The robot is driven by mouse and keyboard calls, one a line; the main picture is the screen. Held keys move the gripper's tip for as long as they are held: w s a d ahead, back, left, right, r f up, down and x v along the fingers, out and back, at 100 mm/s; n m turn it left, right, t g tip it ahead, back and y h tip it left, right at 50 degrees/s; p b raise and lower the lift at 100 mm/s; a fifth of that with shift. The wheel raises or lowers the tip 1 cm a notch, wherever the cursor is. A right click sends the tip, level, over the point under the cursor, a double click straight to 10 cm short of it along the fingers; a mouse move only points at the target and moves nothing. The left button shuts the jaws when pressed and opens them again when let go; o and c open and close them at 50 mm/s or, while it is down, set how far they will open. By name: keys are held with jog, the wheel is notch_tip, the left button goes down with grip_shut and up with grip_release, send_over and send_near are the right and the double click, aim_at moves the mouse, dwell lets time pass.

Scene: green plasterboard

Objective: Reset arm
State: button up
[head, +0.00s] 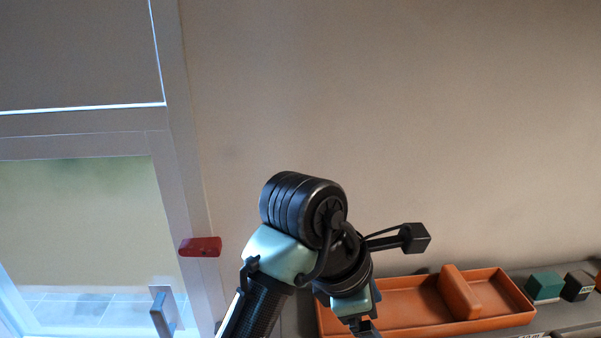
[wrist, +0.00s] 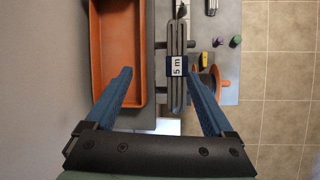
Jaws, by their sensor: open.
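My gripper (wrist: 160,76) is open in the wrist view, its two blue fingers spread wide with nothing held between them. It points down over the worktop, with the orange tray (wrist: 96,90) under its left side. A grey looped bundle with a "5 m" label (wrist: 178,66) lies below and between the fingertips, to the right of the tray. In the head view my arm is folded, and my gripper (head: 364,330) is partly cut off at the bottom edge, in front of the orange tray (head: 390,312).
An orange block (head: 459,292) lies across the tray. A teal block (head: 545,286) and a dark block (head: 577,286) stand to its right. A red object (head: 200,247) is on the window or door frame at left. Tiled floor (wrist: 285,60) lies beyond the worktop.

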jog(key=w+d+r+m+t+h+b, duration=0.2)
jog(key=w+d+r+m+t+b, duration=0.1)
jog(key=w+d+m+t, duration=0.1)
notch_tip(320, 180, up, 11)
jog(key=w+a+m+t+h+b, duration=0.2)
jog(key=m+t+b, duration=0.2)
jog(key=m+t, duration=0.45)
jog(key=s+a+r+m+t+y+b, duration=0.4)
jog(key=s+a+r+t+y, duration=0.5)
jog(key=s+a+t, duration=0.4)
jog(key=shift+r+b, duration=0.8)
jog(key=shift+b, duration=0.1)
jog(key=shift+a, duration=0.1)
